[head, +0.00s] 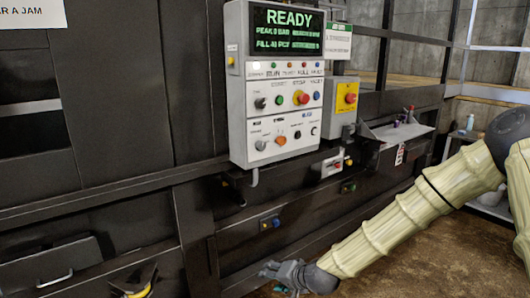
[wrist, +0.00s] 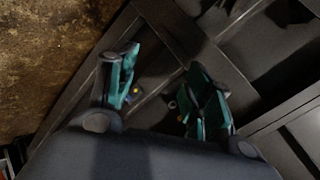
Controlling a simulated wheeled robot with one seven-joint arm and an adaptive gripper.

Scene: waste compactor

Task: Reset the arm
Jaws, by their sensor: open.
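My arm reaches in from the right in the head view, in a pale ribbed cover, and slopes down to the left. My gripper (head: 283,272) is low at the bottom centre, in front of the dark machine's lower side. In the wrist view my gripper (wrist: 158,98) has its two teal-lined fingers spread apart, with nothing between them. The control panel (head: 240,110) stands above and left of my gripper, well apart from it. Its screen (head: 288,32) reads READY.
A yellow box with a red button (head: 350,97) is right of the panel. A shelf (head: 400,133) holds small items. A drawer-like handle (head: 55,278) and a yellow-edged part (head: 134,287) are at lower left. Brown floor (head: 430,255) lies open beneath my arm.

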